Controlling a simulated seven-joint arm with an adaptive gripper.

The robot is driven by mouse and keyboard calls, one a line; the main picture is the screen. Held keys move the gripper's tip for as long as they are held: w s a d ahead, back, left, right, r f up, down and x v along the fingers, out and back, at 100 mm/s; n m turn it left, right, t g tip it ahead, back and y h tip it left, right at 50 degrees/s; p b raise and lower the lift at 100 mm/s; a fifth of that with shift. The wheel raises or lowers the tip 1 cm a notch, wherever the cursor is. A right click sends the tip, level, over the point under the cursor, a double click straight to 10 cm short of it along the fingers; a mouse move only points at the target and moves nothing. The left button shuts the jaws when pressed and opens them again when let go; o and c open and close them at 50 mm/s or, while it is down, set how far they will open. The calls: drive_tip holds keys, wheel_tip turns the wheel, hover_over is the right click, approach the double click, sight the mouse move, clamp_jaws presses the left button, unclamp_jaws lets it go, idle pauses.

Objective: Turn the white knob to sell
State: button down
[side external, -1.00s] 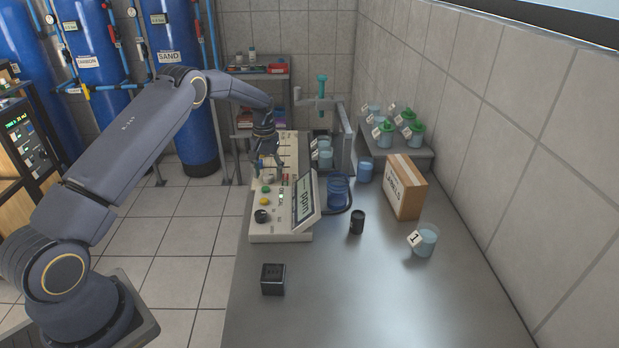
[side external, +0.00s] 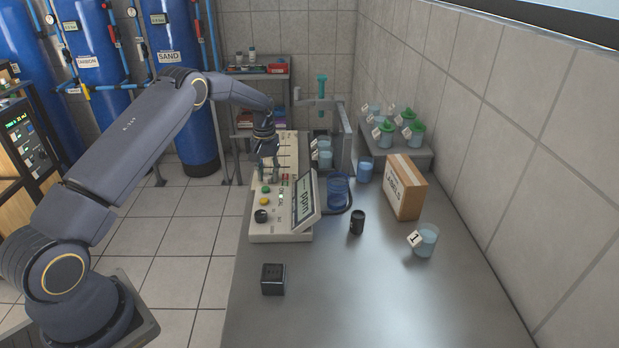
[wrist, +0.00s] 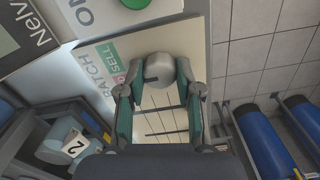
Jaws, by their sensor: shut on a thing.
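The white knob (wrist: 161,70) sits on the beige control panel (wrist: 213,62) in the wrist view, with a dark mark on its left side. A "SELL" label (wrist: 124,64) and a partly covered "BATCH" label (wrist: 101,86) lie left of the knob. My gripper (wrist: 160,76) is shut on the knob, one teal-padded finger on each side. In the side external view my gripper (side external: 268,172) reaches down to the panel behind the coloured buttons, and it hides the knob there.
The panel carries a tilted display (side external: 306,205), yellow and green buttons, and a black knob (side external: 261,216). Beakers (side external: 325,158) stand close to its right. A cardboard box (side external: 405,188), a black cylinder (side external: 357,222) and a black cube (side external: 273,279) stand apart.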

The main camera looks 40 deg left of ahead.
sight(268, 175)
drive_tip(key=shift+m, duration=0.3)
drive_tip(key=m, duration=0.3)
drive_tip(key=shift+m, duration=2)
drive_tip(key=c, duration=0.8)
unclamp_jaws()
drive_tip(key=shift+o, duration=0.2)
wheel_tip(268, 175, up, 12)
